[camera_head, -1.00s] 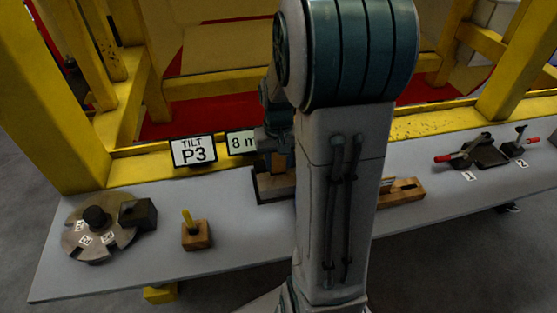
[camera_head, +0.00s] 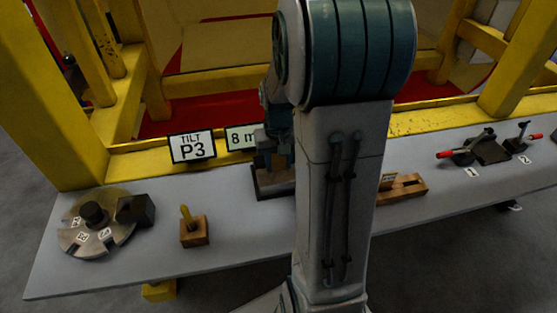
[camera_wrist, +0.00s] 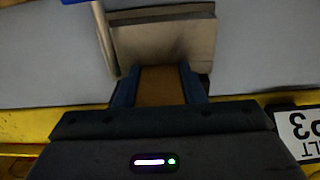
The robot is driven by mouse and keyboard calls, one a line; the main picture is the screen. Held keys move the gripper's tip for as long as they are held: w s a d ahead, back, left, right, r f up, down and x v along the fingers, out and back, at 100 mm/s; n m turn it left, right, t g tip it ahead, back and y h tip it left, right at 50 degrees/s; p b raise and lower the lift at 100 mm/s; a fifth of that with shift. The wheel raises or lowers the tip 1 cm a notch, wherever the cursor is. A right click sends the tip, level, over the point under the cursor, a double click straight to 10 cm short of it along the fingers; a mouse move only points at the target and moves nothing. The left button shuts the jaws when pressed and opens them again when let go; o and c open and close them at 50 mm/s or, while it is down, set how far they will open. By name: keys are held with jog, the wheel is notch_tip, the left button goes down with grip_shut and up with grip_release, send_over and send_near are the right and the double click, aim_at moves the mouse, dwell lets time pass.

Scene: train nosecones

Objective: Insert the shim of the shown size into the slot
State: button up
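A sign reading "8 m" (camera_head: 239,138), its right end hidden by my arm, stands at the back of the table. A dark block with a lighter front (camera_head: 272,183) sits in front of it; the wrist view shows a beige-grey block (camera_wrist: 165,42) beyond my fingertips. I cannot make out its slot clearly. My gripper (camera_wrist: 159,84) has its two blue fingers on either side of a flat brown piece, apparently the shim (camera_wrist: 160,86), which spans the gap between them. Its far end meets or overlaps the block's edge in the picture; contact is unclear.
A "TILT P3" sign (camera_head: 192,146) stands left of the size sign. A round disc fixture (camera_head: 95,225) and a wooden block with a yellow peg (camera_head: 194,231) are at left. A wooden rack (camera_head: 405,187) and red-handled clamps (camera_head: 463,151) are at right. Yellow beams rise behind.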

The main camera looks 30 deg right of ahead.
jog(key=o, duration=0.5)
jog(key=shift+a, duration=0.1)
jog(key=shift+r, duration=0.35)
notch_tip(320, 180, up, 13)
jog(key=shift+r, duration=0.1)
dwell(0.4)
jog(key=s+a+f+n+t, duration=0.3)
jog(key=s+a, duration=0.9)
jog(key=shift+s+f, duration=0.35)
